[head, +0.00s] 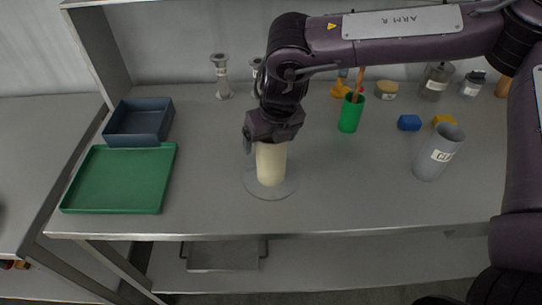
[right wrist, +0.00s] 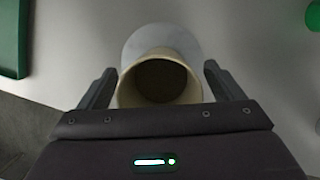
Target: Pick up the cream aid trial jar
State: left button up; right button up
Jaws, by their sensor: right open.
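A cream, open-topped cylindrical jar (head: 271,166) stands upright on a round grey disc (head: 286,188) on the bench. My right gripper (head: 268,138) is directly above and around the jar's top, pointing down. In the right wrist view the jar (right wrist: 158,74) shows its rim and dark inside between the two fingers of my right gripper (right wrist: 158,88). The fingers are open, with a gap to the rim on each side. The jar's upper part is hidden by the gripper in the head view. My left gripper is not in view.
A green tray (head: 120,180) and a dark blue bin (head: 139,122) are at the left. Bottles line the back. The bench front is clear.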

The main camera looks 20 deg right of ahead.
jog(key=c, duration=1.4)
jog(key=shift+r, duration=0.1)
